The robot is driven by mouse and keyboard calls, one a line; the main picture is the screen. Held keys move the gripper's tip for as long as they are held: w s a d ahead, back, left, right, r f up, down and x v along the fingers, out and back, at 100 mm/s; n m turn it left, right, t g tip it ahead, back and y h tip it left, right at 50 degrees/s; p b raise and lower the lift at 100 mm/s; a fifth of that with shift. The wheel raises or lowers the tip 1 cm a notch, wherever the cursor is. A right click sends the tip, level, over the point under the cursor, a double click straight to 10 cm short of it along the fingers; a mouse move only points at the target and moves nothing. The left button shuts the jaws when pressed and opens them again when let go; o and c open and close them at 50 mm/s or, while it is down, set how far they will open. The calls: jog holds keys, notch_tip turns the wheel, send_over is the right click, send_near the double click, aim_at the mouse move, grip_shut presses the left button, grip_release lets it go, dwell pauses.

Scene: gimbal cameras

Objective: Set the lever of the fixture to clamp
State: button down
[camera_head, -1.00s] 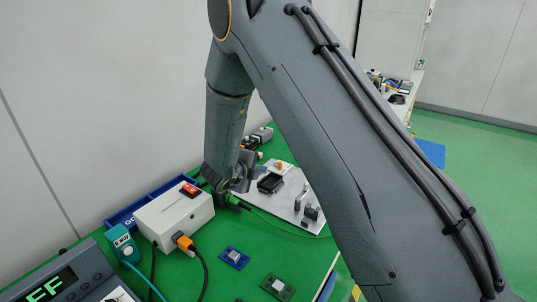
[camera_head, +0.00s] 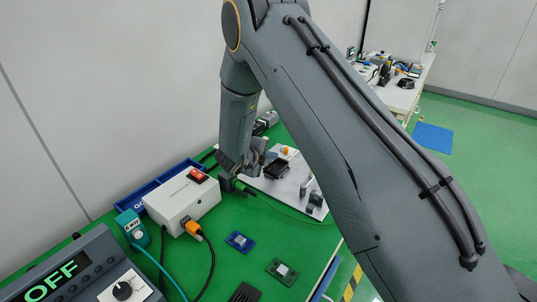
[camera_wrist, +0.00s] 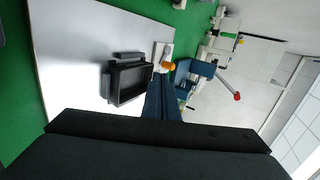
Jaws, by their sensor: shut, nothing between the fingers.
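The fixture is a pale plate (camera_head: 287,188) on the green bench top, with a black open nest (camera_head: 277,168) and a small orange knob (camera_head: 286,150). In the wrist view the plate (camera_wrist: 75,50), black nest (camera_wrist: 129,84) and orange knob (camera_wrist: 169,66) show again. There, a thin pale rod with a red tip (camera_wrist: 237,96) sticks out to the right; I cannot tell which part is the lever. My gripper (camera_head: 246,168) is shut and empty at the plate's left end. In the wrist view its dark blue fingers (camera_wrist: 160,80) reach up just below the orange knob; contact cannot be told.
A white box with a red switch (camera_head: 198,175) stands left of my gripper, close by. A blue bin (camera_head: 150,192) lies behind it. A blue board (camera_head: 240,241) and a green board (camera_head: 281,271) lie in front. An OFF display unit (camera_head: 65,275) is at front left.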

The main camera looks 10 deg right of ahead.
aim_at(286, 150)
jog(key=w+d, duration=0.1)
jog(key=w+d+f+p, duration=0.1)
jog(key=w+d+p, duration=0.1)
jog(key=w, duration=0.1)
jog(key=shift+d+f, duration=0.25)
jog(key=shift+d, duration=0.1)
jog(key=shift+w+d+f, duration=0.1)
jog(key=shift+w+d, duration=0.4)
jog(key=shift+w, duration=0.15)
jog(key=shift+d, duration=0.15)
